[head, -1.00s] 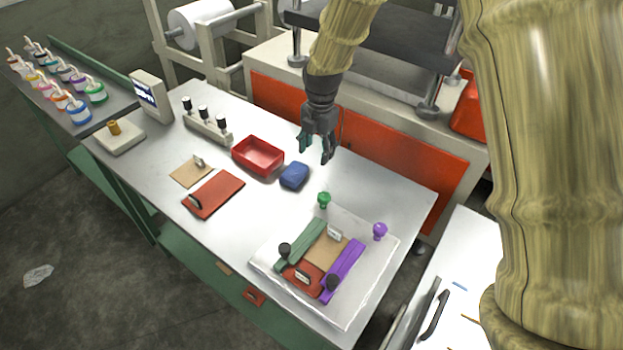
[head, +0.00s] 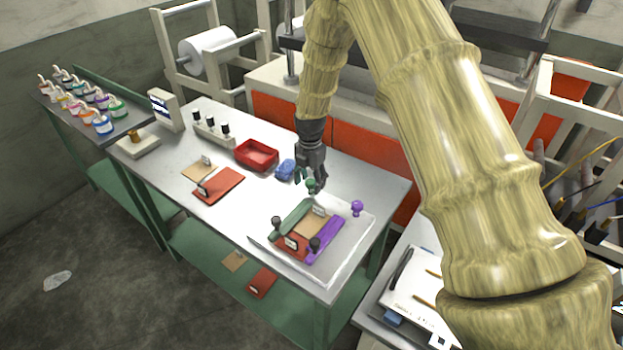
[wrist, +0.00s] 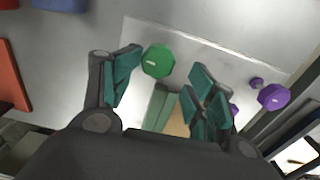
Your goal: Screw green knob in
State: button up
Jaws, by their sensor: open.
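The green knob (head: 311,185) stands at the back corner of the white plate (head: 345,262), by the far end of the green bar (head: 290,219). In the wrist view the green knob (wrist: 158,61) shows round from above, between and just beyond my fingertips. My gripper (head: 312,180) is open over it, pointing down; the wrist view shows its teal-padded fingers (wrist: 165,75) spread to either side of the knob with nothing held. I cannot tell whether a finger touches the knob or how far it is screwed in.
A purple knob (head: 357,208) stands to the right, near the purple bar (head: 326,237).

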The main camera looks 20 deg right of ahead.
aim_at(309, 179)
jog(key=w+f, duration=0.1)
jog(key=w, duration=0.1)
jog(key=w+f, duration=0.1)
jog(key=shift+d+f, duration=0.25)
jog(key=shift+f, duration=0.05)
jog(key=shift+c, duration=0.8)
jog(key=shift+w+d+r, duration=0.1)
jog(key=shift+d, duration=0.05)
jog(key=c, duration=0.4)
jog(key=shift+s+r, duration=0.2)
jog(key=shift+c, duration=1.4)
jog(key=shift+s+r, duration=0.55)
jog(key=shift+s, duration=0.05)
jog(key=shift+c, duration=0.8)
jog(key=shift+s+a+r, duration=0.2)
jog(key=shift+s, duration=0.2)
jog(key=shift+s+a+r, duration=0.15)
jog(key=shift+s+a, duration=0.05)
jog(key=shift+s, duration=0.15)
jog(key=shift+w+d+f, duration=0.1)
jog(key=shift+w+f, duration=0.25)
jog(key=shift+w+d+f, duration=0.1)
jog(key=shift+d, duration=0.05)
